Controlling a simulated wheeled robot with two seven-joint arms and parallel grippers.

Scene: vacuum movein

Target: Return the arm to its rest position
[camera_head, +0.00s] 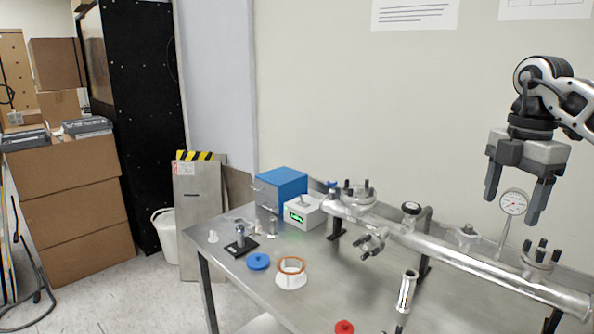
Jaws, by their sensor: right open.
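My right gripper (515,202) hangs at the upper right, fingers pointing down and apart, with nothing between them. It is above the right part of the metal table (262,290), clear of the steel pipe assembly (462,259) below it. A round dial gauge (513,203) shows between and behind the fingers on a thin stem. My right arm (570,95) comes in from the right edge. My left gripper is not in view.
On the table are a blue box (281,187), a white device with a green display (303,212), a white-and-orange ring (291,273), a blue cap (258,262), a red cap (344,327) and a shiny upright tube (406,291). Cardboard boxes (70,205) stand at left.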

